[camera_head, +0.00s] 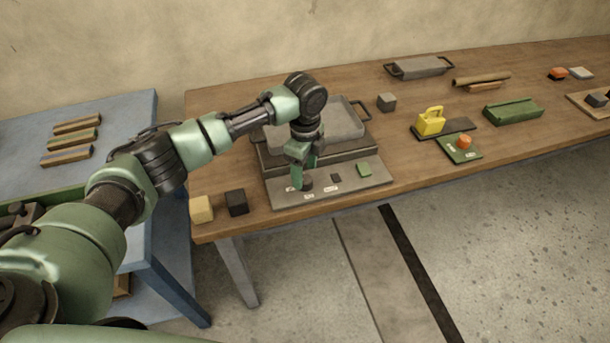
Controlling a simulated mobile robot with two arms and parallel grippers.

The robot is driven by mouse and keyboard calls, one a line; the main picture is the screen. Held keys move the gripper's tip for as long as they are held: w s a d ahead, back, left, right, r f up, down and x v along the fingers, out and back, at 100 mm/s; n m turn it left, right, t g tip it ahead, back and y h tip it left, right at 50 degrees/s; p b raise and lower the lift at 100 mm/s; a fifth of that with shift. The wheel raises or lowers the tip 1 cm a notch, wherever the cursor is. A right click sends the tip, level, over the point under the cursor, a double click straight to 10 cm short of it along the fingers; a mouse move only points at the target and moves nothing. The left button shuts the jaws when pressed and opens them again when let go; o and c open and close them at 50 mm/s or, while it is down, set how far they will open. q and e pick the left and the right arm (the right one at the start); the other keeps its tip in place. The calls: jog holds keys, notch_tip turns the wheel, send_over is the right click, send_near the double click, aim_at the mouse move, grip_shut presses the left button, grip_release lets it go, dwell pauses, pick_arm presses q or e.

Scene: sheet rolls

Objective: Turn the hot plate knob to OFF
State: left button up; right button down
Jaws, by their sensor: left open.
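The hot plate (375,153) stands near the front edge of the wooden table, with a grey metal tray (345,120) on top. Its grey front panel (350,187) carries small white labels, a small dark square and a green square. The dark round knob (307,185) is at the panel's left part, partly hidden by my gripper. The labels are too small to read, so the knob's setting cannot be told. My left gripper (301,182) points down at the knob with its jaws open. Whether its fingers touch the knob cannot be told. My right gripper is not in view.
A yellow block (201,209) and a black block (236,202) lie left of the panel. A grey block (386,102), a yellow padlock-like object (431,122) and a green plate with an orange knob (460,149) are to the right. A blue table (125,115) stands left.

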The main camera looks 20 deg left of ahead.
aim_at(307, 179)
pick_arm(q)
jog(key=shift+f, duration=1.35)
grip_shut()
jog(key=shift+r+n+p, duration=0.15)
jog(key=shift+n+p, duration=0.35)
jog(key=shift+p, duration=0.3)
jog(key=n+p, duration=0.4)
jog(key=shift+d+r+p, duration=0.1)
jog(key=shift+p, duration=0.2)
jog(key=n+p, duration=0.2)
jog(key=shift+n, duration=0.4)
jog(key=n+p, duration=0.4)
jog(key=n, duration=0.1)
jog(key=n+p, duration=0.2)
jog(key=n, duration=0.3)
jog(key=shift+f, duration=0.2)
